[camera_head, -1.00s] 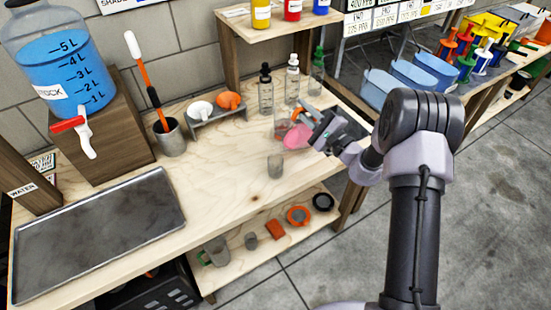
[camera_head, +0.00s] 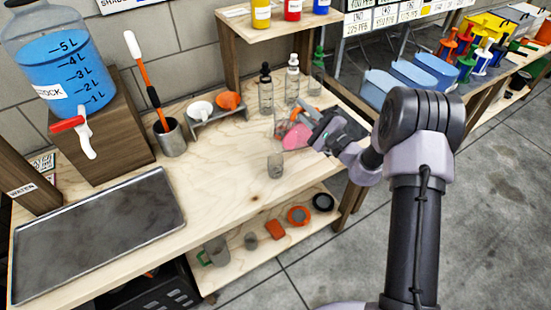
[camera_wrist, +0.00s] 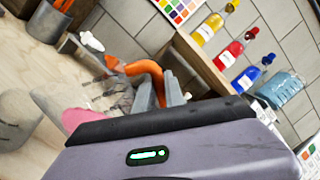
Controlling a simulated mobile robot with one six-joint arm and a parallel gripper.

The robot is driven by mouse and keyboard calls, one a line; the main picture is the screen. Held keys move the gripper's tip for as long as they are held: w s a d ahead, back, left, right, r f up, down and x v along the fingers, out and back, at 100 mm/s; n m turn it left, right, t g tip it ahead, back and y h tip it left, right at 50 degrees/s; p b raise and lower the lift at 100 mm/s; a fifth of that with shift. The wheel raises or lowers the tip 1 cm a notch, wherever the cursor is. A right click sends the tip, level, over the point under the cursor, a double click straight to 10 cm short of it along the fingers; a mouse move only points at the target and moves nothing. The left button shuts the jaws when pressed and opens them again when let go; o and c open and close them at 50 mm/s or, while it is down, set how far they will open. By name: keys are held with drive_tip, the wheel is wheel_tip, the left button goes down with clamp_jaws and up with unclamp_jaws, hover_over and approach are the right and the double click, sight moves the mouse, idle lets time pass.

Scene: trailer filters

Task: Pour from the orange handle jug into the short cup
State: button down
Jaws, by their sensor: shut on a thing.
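The clear jug holds pink liquid (camera_head: 295,137) and has an orange handle (camera_head: 299,114). It is at the right end of the wooden bench, and its handle also shows in the wrist view (camera_wrist: 150,74). My gripper (camera_head: 312,118) is shut on the handle, coming from the right. The jug looks tilted, but its rim is hard to make out. The short cup (camera_head: 275,166), small, clear and greyish, stands upright on the bench in front of the jug, a little to its left. I see no stream between them. My wrist hides part of the jug in the wrist view.
Dropper bottles (camera_head: 266,92) stand behind the jug. A small grey rack (camera_head: 218,118) and a metal pot (camera_head: 171,139) with a brush are farther left. A metal tray (camera_head: 95,235) lies at the left. The bench's front middle is clear.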

drive_tip(key=shift+s+a+r+n, duration=0.4)
drive_tip(key=shift+s+r+n, duration=0.05)
drive_tip(key=shift+n, duration=0.35)
idle(5.6)
